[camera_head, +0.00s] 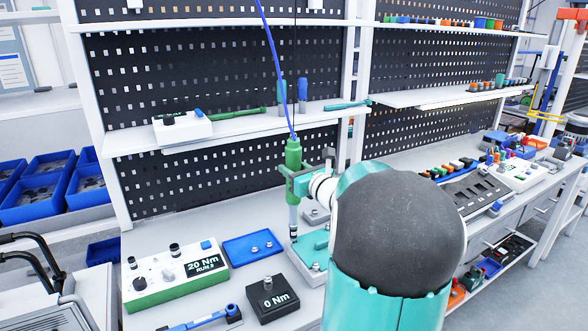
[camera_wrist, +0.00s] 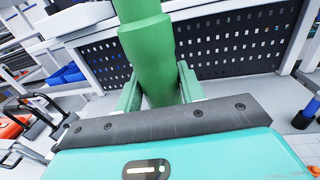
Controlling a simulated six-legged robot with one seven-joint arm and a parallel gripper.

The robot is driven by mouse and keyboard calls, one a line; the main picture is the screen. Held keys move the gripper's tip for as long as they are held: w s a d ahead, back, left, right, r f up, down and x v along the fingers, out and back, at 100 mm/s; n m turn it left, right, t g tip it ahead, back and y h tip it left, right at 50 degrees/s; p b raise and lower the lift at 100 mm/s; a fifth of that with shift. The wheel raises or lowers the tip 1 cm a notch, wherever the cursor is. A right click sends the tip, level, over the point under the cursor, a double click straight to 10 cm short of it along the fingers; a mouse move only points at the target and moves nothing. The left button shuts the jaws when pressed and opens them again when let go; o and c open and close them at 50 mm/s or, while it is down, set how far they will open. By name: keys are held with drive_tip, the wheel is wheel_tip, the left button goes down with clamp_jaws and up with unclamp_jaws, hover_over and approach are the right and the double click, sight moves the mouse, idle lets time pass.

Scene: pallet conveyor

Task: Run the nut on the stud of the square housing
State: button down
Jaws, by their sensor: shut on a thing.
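My gripper (camera_head: 302,184) is shut on a green power driver (camera_head: 293,158) that hangs upright from a blue cable. In the wrist view the green driver body (camera_wrist: 146,45) stands between the two teal jaws. The driver's grey lower shaft (camera_head: 293,218) points down, its tip at the left part of a teal housing (camera_head: 305,268) on the bench. I cannot tell whether the tip touches a stud or nut. Several studs or nuts show on the housing. My arm hides the housing's right side, so its full shape cannot be seen.
A control box (camera_head: 165,280) reads "20 Nm", and a dark box (camera_head: 272,300) reads "0 Nm". A blue tray (camera_head: 253,247) holds small metal nuts. A blue-handled tool (camera_head: 205,320) lies at the front edge. A shelf (camera_head: 240,128) runs behind the driver.

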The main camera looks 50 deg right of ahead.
sight(297, 146)
drive_tip(key=shift+f, duration=0.65)
idle(1.9)
drive_tip(key=shift+r, duration=0.1)
wheel_tip(297, 146, up, 8)
drive_tip(key=shift+r, duration=0.1)
idle(0.4)
